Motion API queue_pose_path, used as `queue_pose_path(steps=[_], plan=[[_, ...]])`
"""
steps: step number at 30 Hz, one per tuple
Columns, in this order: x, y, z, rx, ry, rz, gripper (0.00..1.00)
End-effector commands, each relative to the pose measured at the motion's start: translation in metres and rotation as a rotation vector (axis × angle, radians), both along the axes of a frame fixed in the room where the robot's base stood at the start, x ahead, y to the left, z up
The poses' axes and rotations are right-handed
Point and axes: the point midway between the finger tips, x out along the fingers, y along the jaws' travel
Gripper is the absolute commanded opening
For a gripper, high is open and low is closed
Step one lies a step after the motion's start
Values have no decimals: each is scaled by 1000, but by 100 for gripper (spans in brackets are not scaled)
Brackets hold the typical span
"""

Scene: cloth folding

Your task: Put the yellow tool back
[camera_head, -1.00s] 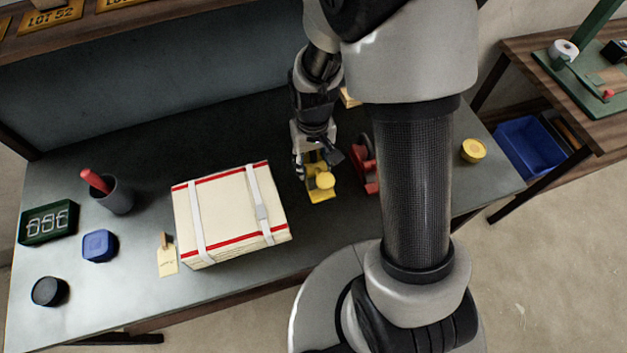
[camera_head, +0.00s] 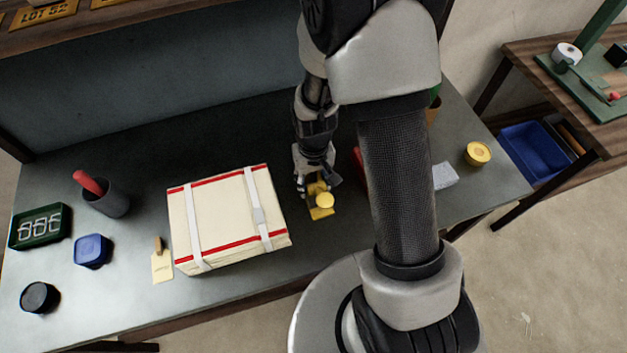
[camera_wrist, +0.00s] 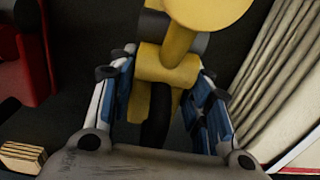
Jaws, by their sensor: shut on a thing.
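The yellow tool (camera_head: 321,212) is on or just above the dark tabletop, to the right of the strapped cloth stack; I cannot tell whether it touches the table. It has a round yellow knob on top and a flat yellow base. My gripper (camera_head: 314,183) is at its far end. In the wrist view the yellow tool (camera_wrist: 170,65) stands between the blue-padded fingers of my gripper (camera_wrist: 165,100), which are shut on it. Its lower part is hidden by my gripper.
The cream cloth stack (camera_head: 222,215) with white straps is close on the left. A red tool (camera_wrist: 20,55) stands close on the other side, mostly hidden by my arm in the head view. A yellow round tin (camera_head: 478,153) is at the right edge of the table (camera_head: 270,290).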

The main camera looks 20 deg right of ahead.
Motion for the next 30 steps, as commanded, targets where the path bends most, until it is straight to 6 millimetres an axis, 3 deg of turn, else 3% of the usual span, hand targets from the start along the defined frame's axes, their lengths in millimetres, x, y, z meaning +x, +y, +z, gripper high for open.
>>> queue_pose_path(steps=[4,5,12,24,30], plan=[[1,0,-3,0,-2,0,0],[0,0,-4,0,1,0,46],[0,0,-3,0,1,0,62],[0,0,0,0,1,0,65],[1,0,29,0,-3,0,65]])
